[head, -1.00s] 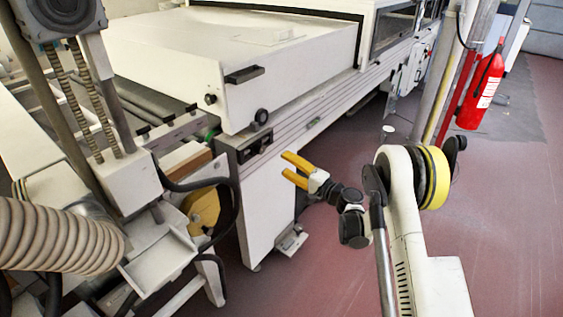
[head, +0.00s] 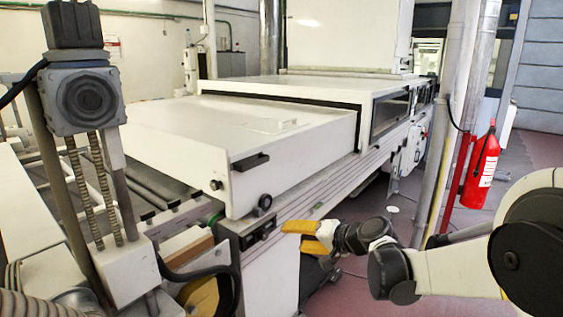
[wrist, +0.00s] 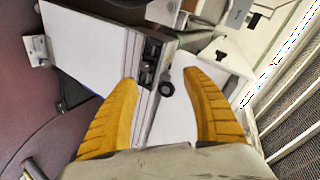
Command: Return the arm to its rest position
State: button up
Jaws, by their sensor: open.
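My gripper (head: 303,237) has yellow fingers and is open. In the head view it points left in front of the white machine's side, near the panel with the black switches. In the wrist view my gripper (wrist: 168,95) shows both fingers spread apart, with nothing between them but the machine behind. My white and dark grey arm reaches in from the right edge of the head view.
The white curing tunnel (head: 270,145) fills the middle, with a black handle (head: 250,161) on its front. A red fire extinguisher (head: 482,170) hangs by grey pipes at the right. A corrugated hose and grey motor (head: 88,98) stand at the left.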

jog(key=s+d+n+h, duration=0.1)
jog(key=s+d+h, duration=0.2)
jog(key=s, duration=0.7)
jog(key=s+d+n+g+h, duration=0.1)
jog(key=s+d+h, duration=0.2)
jog(key=s+d, duration=0.3)
jog(key=s+d+n+h, duration=0.1)
jog(key=s+d+h, duration=0.2)
jog(key=s, duration=1.2)
jog(key=d, duration=0.2)
jog(key=shift+s+d+f+g, duration=0.35)
jog(key=shift+s+f+g, duration=0.05)
dwell(4.3)
